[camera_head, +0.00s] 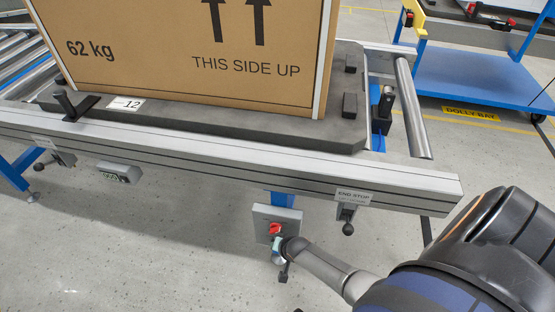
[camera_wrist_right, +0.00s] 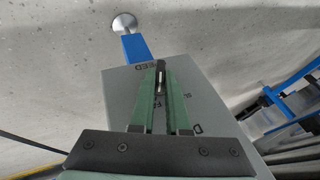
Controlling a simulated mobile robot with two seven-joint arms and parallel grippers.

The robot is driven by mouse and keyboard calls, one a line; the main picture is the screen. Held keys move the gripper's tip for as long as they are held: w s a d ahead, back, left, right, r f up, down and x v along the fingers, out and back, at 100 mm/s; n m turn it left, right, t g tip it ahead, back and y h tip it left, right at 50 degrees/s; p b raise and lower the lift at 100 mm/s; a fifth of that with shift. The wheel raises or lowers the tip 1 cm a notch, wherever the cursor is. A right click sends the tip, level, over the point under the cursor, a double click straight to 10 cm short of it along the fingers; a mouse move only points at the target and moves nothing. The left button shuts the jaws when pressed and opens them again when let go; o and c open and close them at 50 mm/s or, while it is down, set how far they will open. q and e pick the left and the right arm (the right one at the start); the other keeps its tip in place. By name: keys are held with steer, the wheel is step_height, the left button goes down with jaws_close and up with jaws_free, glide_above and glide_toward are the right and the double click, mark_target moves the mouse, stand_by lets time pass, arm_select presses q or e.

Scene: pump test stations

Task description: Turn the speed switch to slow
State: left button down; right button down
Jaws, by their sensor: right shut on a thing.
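The grey switch box (camera_head: 277,221) hangs below the conveyor's front rail, with a red knob (camera_head: 275,229) on its face. My right gripper (camera_head: 277,243) is at the box, just below the red knob in the picture. In the right wrist view, the green fingers of my right gripper (camera_wrist_right: 161,74) are closed on a small dark switch knob (camera_wrist_right: 160,79) with a pale line on it. Around it the box face (camera_wrist_right: 120,88) carries partly covered lettering, ending in "EED", and an "SL" and an "F". The knob's exact setting cannot be told. My left gripper is out of view.
A cardboard box (camera_head: 190,55) marked 62 kg stands on a dark pallet (camera_head: 230,122) on the conveyor. The front rail (camera_head: 250,160) runs above the switch box. An end-stop lever (camera_head: 347,222) hangs to its right. A blue dolly (camera_head: 470,80) stands at the back right.

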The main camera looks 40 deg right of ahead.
steer(key=c, duration=0.9)
jaws_free()
steer(key=shift+r, duration=0.15)
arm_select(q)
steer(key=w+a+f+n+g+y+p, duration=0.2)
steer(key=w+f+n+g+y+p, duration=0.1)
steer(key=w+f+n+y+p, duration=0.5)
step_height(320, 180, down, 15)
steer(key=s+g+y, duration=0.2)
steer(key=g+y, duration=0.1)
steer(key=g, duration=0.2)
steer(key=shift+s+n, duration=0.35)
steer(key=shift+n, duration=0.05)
arm_select(e)
steer(key=v, duration=1.2)
